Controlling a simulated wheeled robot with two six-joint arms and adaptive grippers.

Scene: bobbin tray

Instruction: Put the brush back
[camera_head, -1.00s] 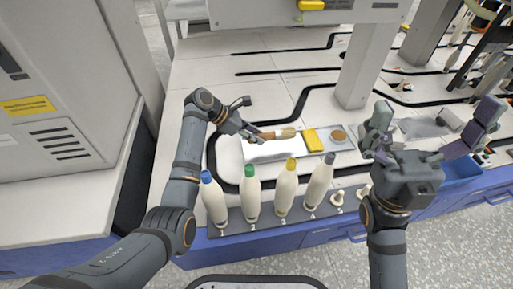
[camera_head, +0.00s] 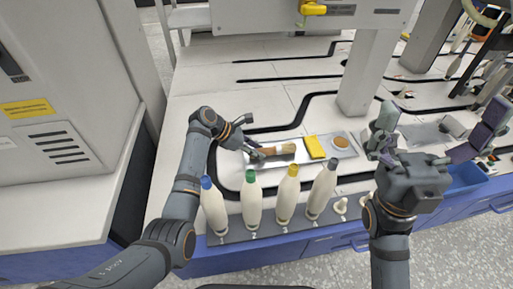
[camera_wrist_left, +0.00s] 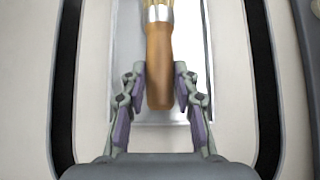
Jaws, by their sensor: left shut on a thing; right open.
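The brush has a brown wooden handle and pale bristles. In the head view, the brush (camera_head: 277,150) is over the left part of the silver tray (camera_head: 346,154). In the left wrist view, the brush handle (camera_wrist_left: 159,72) lies between my left fingers, with its metal band and bristles pointing away. My left gripper (camera_head: 258,154) is shut on the handle end; its fingers also show in the wrist view (camera_wrist_left: 160,95). I cannot tell whether the brush touches the tray floor. My right gripper (camera_head: 437,118) is open and empty, right of the tray.
A yellow sponge (camera_head: 314,147) and a round brown item (camera_head: 340,142) sit in the tray's right part. A grey column (camera_head: 365,75) rises behind.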

